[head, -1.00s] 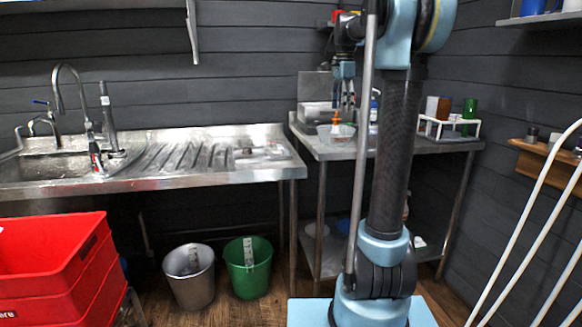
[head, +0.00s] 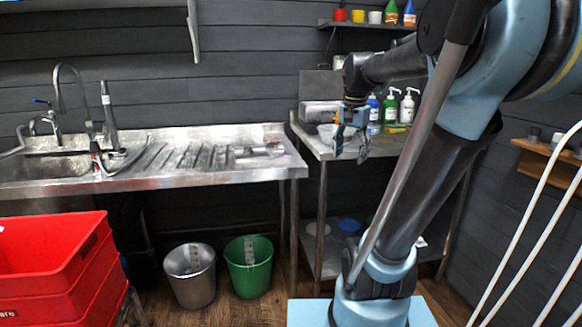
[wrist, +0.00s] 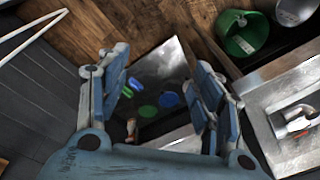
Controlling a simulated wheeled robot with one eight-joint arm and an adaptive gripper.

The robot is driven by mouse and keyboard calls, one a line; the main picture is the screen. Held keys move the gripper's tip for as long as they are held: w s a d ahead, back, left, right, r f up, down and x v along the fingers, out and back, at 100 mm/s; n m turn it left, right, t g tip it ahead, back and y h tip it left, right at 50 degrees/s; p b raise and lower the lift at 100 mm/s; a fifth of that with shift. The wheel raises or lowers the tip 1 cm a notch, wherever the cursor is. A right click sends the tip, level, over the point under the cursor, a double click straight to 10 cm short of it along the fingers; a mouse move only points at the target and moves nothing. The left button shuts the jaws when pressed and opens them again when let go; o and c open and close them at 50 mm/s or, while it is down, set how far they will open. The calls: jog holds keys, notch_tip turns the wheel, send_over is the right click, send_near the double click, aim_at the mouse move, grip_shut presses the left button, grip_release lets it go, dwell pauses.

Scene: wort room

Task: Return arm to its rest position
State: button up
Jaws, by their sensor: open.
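My gripper (head: 352,150) hangs over the front of the right-hand steel table (head: 311,146) in the head view, fingers pointing down. In the wrist view my gripper (wrist: 160,90) has its two blue-grey fingers spread wide with nothing held between them. My arm leans to the right from its base, with the upper part reaching back left toward the table. Part of the tabletop is hidden behind my arm.
Several bottles, among them a green bottle (head: 390,108), stand on the table. The sink counter (head: 180,160) is on the left. Below stand a grey bucket (head: 190,277) and a green bucket (head: 249,268). Red crates (head: 50,265) are at lower left. A wall shelf (head: 365,25) holds cups.

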jog(key=s+f+n+t, duration=0.1)
jog(key=s+f+n, duration=0.6)
jog(key=s+f, duration=1)
notch_tip(320, 180, down, 4)
jog(key=shift+n, duration=0.4)
jog(key=shift+w+f, duration=0.2)
jog(key=shift+w, duration=0.15)
